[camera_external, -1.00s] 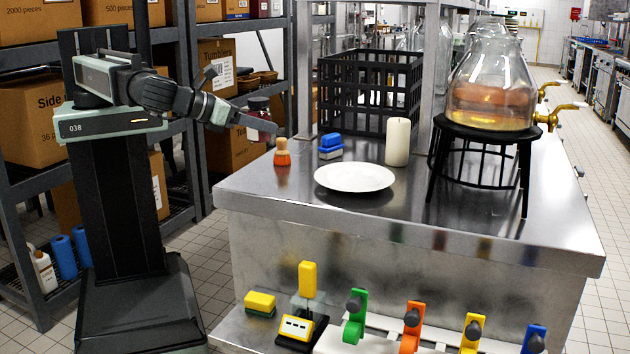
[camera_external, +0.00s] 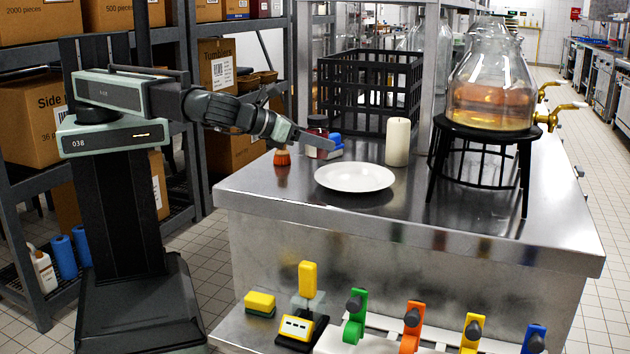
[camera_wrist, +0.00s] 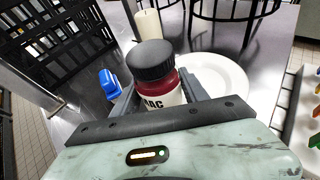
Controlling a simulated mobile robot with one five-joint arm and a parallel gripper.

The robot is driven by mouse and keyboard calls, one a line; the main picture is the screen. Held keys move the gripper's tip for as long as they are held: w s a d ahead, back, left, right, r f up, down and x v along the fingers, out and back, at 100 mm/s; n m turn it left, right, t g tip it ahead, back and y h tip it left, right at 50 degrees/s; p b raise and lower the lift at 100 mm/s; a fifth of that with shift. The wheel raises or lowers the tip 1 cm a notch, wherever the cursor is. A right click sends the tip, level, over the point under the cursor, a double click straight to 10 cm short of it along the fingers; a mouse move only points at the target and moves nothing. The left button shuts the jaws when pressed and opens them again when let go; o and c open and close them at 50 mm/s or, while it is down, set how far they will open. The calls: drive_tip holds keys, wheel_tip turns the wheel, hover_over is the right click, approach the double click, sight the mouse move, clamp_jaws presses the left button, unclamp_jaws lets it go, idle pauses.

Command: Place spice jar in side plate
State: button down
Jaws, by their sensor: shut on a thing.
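The spice jar (camera_wrist: 158,85) has a black lid, a dark red body and a pale label with dark letters. My gripper (camera_external: 320,142) is shut on the jar, one jaw on each side of it in the wrist view. In the external view the jar (camera_external: 317,124) is partly hidden behind my gripper, above the counter and up and to the left of the plate. The side plate (camera_external: 354,178) is white, round and empty, flat on the steel counter. In the wrist view the plate (camera_wrist: 228,80) shows beyond and right of the jar, partly covered.
A white candle (camera_external: 397,142) stands behind the plate. A black crate (camera_external: 345,100) and a glass dispenser on a black stand (camera_external: 483,135) stand farther back. The counter's front is clear.

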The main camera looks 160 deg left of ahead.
drive_tip(key=w+a, duration=0.4)
drive_tip(key=w+a+f, duration=0.1)
drive_tip(key=w+a, duration=0.1)
drive_tip(key=w, duration=0.1)
drive_tip(key=shift+a+b, duration=0.1)
drive_tip(key=shift+b, duration=0.25)
wheel_tip(320, 180, down, 4)
drive_tip(key=b, duration=0.4)
drive_tip(key=shift+w+a, duration=0.1)
drive_tip(key=shift+w, duration=0.05)
drive_tip(key=shift+r, duration=0.3)
drive_tip(key=shift+f, duration=0.2)
drive_tip(key=c, duration=0.6)
unclamp_jaws()
drive_tip(key=shift+r, duration=0.1)
drive_tip(key=shift+r+p, duration=0.3)
drive_tip(key=shift+p, duration=0.15)
drive_tip(key=p+v, duration=0.4)
drive_tip(key=v, duration=0.7)
drive_tip(key=shift+d, duration=0.5)
